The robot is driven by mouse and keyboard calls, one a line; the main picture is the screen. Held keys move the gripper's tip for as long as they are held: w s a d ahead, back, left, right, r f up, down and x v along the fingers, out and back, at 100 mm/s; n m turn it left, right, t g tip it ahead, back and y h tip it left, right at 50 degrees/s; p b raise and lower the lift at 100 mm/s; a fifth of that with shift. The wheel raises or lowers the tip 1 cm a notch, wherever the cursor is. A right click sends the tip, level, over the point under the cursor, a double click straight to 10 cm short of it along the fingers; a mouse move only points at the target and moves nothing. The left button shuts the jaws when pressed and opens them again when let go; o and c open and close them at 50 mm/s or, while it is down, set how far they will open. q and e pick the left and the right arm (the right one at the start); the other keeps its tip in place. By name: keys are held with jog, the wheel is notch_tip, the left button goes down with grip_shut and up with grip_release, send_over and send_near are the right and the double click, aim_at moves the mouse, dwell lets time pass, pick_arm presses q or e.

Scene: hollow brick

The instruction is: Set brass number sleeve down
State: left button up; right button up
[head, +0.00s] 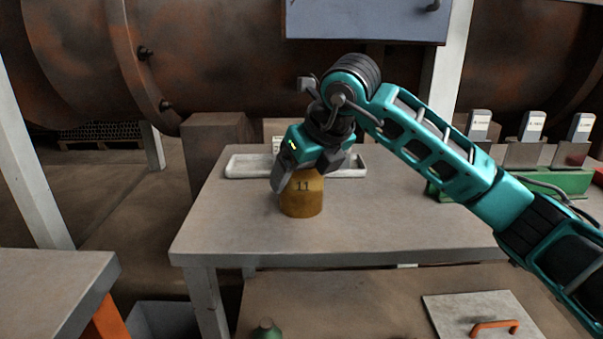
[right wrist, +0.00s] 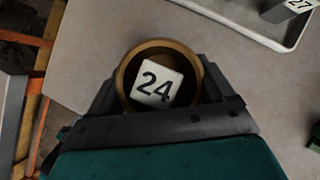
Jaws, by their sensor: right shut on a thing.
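The brass number sleeve (head: 303,198), a short ochre cylinder marked 11, is upright at the grey table (head: 400,225). Its base looks level with the tabletop; I cannot tell for sure whether it touches. My right gripper (head: 300,175) comes down from above and is shut on the sleeve. In the right wrist view the sleeve's round rim (right wrist: 128,70) sits between the two fingers. A white block marked 24 (right wrist: 157,84) shows inside the sleeve, with the rim around it. My left gripper is out of view.
A white tray (head: 245,167) lies behind the sleeve; in the right wrist view a block marked 27 (right wrist: 290,8) is in it. A green rack (head: 570,183) with several tagged holders stands at right. The front of the tabletop is clear.

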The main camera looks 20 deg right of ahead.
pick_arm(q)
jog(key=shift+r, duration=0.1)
pick_arm(e)
jog(key=o, duration=1.3)
pick_arm(q)
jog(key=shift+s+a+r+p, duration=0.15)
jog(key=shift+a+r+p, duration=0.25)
jog(key=shift+p, duration=0.75)
pick_arm(e)
jog(key=v, duration=1.2)
jog(key=shift+s, duration=0.1)
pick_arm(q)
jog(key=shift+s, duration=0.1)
